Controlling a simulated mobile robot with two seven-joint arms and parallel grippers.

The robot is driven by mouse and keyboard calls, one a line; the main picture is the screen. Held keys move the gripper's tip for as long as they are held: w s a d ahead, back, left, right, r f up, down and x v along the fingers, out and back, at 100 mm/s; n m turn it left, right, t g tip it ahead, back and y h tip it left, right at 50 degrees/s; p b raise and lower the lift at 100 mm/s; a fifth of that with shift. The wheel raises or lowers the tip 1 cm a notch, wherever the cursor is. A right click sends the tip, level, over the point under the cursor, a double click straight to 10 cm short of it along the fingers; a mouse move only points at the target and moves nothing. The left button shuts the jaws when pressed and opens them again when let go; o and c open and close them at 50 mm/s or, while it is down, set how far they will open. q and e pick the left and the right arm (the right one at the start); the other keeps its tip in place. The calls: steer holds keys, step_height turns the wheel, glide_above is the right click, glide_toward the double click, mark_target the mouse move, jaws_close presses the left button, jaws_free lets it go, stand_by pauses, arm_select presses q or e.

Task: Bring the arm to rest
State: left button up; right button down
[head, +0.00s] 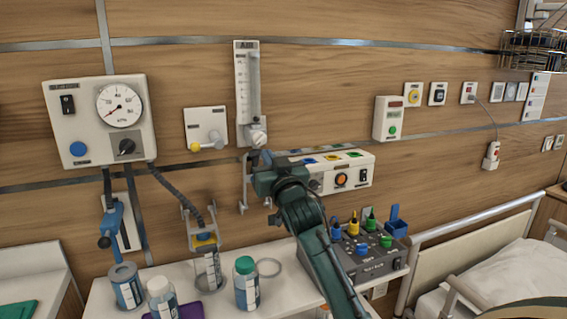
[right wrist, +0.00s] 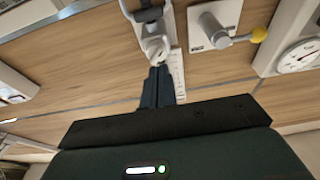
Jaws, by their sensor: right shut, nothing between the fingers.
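My right arm reaches up from the bottom in the head view, dark green. My right gripper (head: 266,157) is shut and empty, in front of the wall just below the flowmeter's knob. In the right wrist view the closed dark fingers (right wrist: 158,72) point at the white knob (right wrist: 155,47) of the flowmeter. I cannot tell whether the fingertips touch it. The flowmeter (head: 247,85) is a clear upright tube on a white plate. My left gripper is not in view.
A gauge box (head: 103,118) and a yellow-tipped valve (head: 205,143) are on the wall at left. A white control box (head: 340,172) is close right of the gripper. Below, a shelf holds bottles (head: 246,287), a canister (head: 208,268) and a grey device (head: 370,258). A bed (head: 500,265) stands at right.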

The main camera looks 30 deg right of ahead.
steer(key=s+a+r, duration=0.1)
steer(key=s, duration=0.5)
steer(key=shift+s+a+r+b, duration=0.2)
steer(key=shift+s+r+b, duration=0.1)
steer(key=shift+b, duration=0.05)
steer(key=s+a+f+n+g+y, duration=0.15)
steer(key=a+f, duration=0.25)
steer(key=f, duration=0.5)
steer(key=s+a+f+n+g+y, duration=0.1)
steer(key=s+a+f+g+y, duration=0.2)
steer(key=f, duration=0.7)
steer(key=s+a+f+n+g+y, duration=0.15)
steer(key=a+f, duration=0.25)
steer(key=f, duration=0.5)
steer(key=s+a+f+g+y, duration=0.1)
steer(key=s+a+f, duration=0.3)
steer(key=s+f, duration=0.3)
steer(key=s+a+f+n+g+y, duration=0.1)
steer(key=s+a+f+g, duration=0.1)
steer(key=s+a+f, duration=0.3)
steer(key=s+f, duration=0.3)
steer(key=s, duration=0.3)
steer(key=shift+s+a+f+n+g, duration=0.15)
steer(key=shift+s+a+n+g, duration=0.05)
steer(key=shift+n+g, duration=0.1)
